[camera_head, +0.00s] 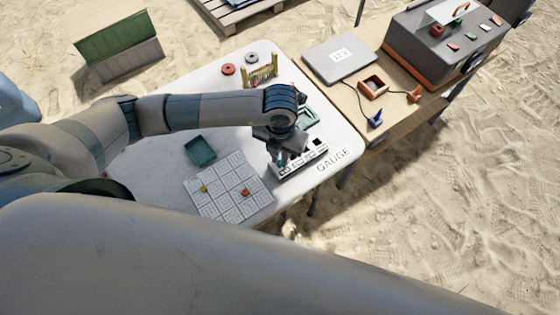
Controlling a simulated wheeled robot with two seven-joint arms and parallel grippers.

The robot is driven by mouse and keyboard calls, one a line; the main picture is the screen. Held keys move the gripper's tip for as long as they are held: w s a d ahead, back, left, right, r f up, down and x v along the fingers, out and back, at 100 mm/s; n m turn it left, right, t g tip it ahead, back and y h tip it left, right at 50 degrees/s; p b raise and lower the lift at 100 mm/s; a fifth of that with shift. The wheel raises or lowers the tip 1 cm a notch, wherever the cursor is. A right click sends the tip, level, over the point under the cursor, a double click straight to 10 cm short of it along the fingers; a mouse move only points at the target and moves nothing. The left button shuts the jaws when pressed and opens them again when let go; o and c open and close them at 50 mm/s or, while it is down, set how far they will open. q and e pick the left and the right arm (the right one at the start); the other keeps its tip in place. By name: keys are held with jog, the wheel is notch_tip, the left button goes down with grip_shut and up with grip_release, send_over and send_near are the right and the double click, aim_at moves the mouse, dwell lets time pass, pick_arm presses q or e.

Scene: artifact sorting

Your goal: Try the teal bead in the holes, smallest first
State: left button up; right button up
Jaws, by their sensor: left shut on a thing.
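The white gauge block (312,160) with dark square holes lies near the front right edge of the white table, beside the printed word GAUGE (333,160). My left gripper (283,158) points down at the left part of the block and covers some of its holes. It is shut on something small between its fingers. I take this to be the teal bead, but its colour and outline are hidden. I cannot tell whether it touches a hole. My right gripper is not in view.
A teal tray (199,150) and a gridded mat (229,188) with small orange and yellow beads lie left of the gauge. Another green tray (308,117), a yellow rack (260,75) and two rings stand behind. A wooden table (395,105) with a laptop adjoins on the right.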

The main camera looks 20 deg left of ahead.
aim_at(280, 161)
pick_arm(q)
jog(key=shift+r+p, duration=0.75)
jog(key=shift+r, duration=0.55)
jog(key=shift+r+p, duration=0.75)
jog(key=shift+r, duration=0.55)
